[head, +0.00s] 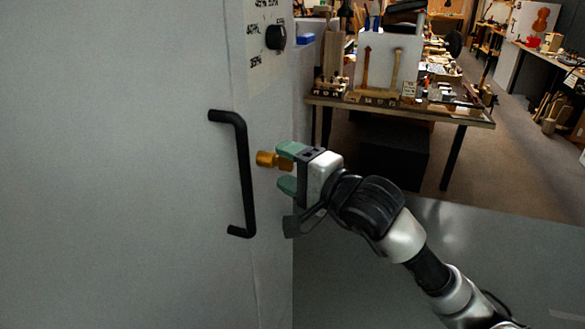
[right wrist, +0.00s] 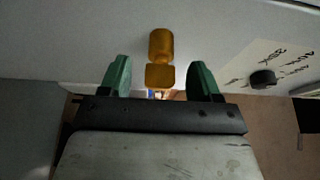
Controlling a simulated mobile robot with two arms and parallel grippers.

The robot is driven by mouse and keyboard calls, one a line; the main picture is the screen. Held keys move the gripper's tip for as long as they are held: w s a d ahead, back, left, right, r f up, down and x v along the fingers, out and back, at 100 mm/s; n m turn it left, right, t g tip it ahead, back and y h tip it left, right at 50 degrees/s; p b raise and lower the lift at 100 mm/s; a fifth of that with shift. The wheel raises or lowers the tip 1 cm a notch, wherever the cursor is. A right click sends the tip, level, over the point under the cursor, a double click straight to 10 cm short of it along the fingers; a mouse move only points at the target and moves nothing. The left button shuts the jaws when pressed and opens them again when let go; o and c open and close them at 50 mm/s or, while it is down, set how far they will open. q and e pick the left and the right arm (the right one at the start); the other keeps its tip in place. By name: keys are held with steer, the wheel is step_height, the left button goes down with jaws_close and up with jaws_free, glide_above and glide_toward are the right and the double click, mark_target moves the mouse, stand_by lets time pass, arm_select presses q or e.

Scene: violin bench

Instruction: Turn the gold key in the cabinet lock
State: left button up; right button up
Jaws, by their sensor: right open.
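The gold key (head: 267,159) sticks out of the lock on the pale grey cabinet (head: 150,150), to the right of the black door handle. My right gripper (head: 284,168) is open, its green fingers pointing at the cabinet face beside the key. My left gripper is not in view.
A black bar handle (head: 243,170) stands out from the cabinet left of the key. A black knob (head: 276,37) with a paper label is above. A workbench (head: 440,115) with tools stands behind at the right. Open floor (head: 510,160) shows beside it.

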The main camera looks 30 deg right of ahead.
steer(key=b+v, duration=0.1)
steer(key=v, duration=0.1)
steer(key=shift+s+d+f, duration=0.15)
steer(key=shift+s, duration=0.2)
arm_select(q)
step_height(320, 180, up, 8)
steer(key=p, duration=0.8)
steer(key=shift+p, duration=0.4)
arm_select(e)
steer(key=v, duration=0.8)
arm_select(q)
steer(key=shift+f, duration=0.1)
